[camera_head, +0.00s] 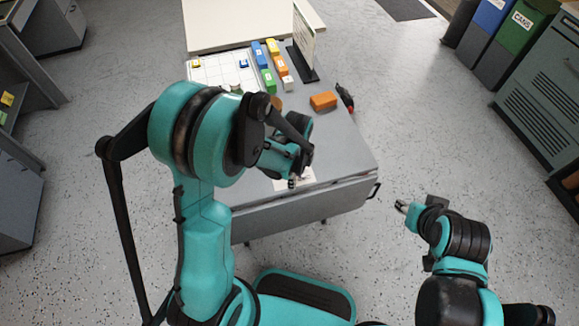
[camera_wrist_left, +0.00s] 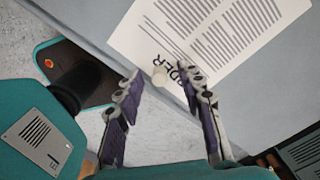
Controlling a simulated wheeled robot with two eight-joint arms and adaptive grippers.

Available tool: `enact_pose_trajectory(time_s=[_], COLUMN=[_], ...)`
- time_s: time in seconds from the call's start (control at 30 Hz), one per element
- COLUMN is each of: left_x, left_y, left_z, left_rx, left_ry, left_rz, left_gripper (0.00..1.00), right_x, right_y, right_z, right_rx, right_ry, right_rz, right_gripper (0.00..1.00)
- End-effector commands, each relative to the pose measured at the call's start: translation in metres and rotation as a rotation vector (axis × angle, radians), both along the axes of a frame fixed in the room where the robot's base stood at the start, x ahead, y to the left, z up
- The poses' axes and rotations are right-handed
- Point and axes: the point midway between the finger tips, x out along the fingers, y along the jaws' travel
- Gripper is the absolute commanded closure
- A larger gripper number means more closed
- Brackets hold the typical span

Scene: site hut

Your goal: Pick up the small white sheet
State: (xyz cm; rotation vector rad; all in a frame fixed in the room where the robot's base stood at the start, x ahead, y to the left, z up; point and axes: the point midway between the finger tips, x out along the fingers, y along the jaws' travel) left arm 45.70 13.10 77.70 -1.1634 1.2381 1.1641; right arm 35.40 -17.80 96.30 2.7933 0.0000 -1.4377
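The small white sheet (camera_wrist_left: 215,28) lies flat at the table's front edge, with printed lines and the word ORDER at its near end. In the head view it shows as a pale patch (camera_head: 306,178) partly hidden by my left gripper (camera_head: 294,181). In the left wrist view the fingers of my left gripper (camera_wrist_left: 161,75) are spread apart, with nothing held, at the sheet's near edge. My right gripper (camera_head: 403,207) is in the air right of the table, too small to read.
The grey table (camera_head: 340,150) also bears an orange block (camera_head: 323,101), several coloured blocks, a white grid board (camera_head: 208,70), an upright sign (camera_head: 303,42) and a dark tool with red (camera_head: 345,97). Bins (camera_head: 520,35) and a cabinet stand right. Floor is clear beside the table.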

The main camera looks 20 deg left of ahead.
Motion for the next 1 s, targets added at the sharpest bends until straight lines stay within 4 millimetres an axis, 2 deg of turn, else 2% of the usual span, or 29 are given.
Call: enact_pose_trajectory(time_s=[0.07, 0.1, 0.23, 0.67, 0.87, 0.97, 1.0], left_x=[0.0, 0.0, 0.0, 0.0, 0.0, 0.0, -0.005], left_y=[0.0, 0.0, 0.0, 0.0, 0.0, 0.0, -0.006], left_z=[0.001, 0.002, 0.002, 0.005, 0.027, 0.047, 0.052], left_rx=[0.0, 0.0, 0.0, 0.0, 0.0, 0.0, 0.0], left_ry=[0.0, 0.0, 0.0, 0.0, 0.0, 0.0, 0.0], left_rz=[0.0, 0.0, 0.0, 0.0, 0.0, 0.0, -0.004], left_gripper=[0.62, 0.67, 1.0, 1.0, 1.0, 1.0, 1.0], right_x=[0.0, 0.0, 0.0, 0.0, 0.0, 0.0, 0.0], right_y=[0.0, 0.0, 0.0, 0.0, 0.0, 0.0, 0.0], right_z=[0.001, 0.001, 0.001, 0.003, 0.016, 0.027, 0.03], right_rx=[0.0, 0.0, 0.0, 0.0, 0.0, 0.0, 0.0], right_ry=[0.0, 0.0, 0.0, 0.0, 0.0, 0.0, 0.0], right_rz=[0.0, 0.0, 0.0, 0.0, 0.0, 0.0, 0.0], right_gripper=[0.61, 0.61, 0.61, 0.61, 0.61, 0.61, 0.61])
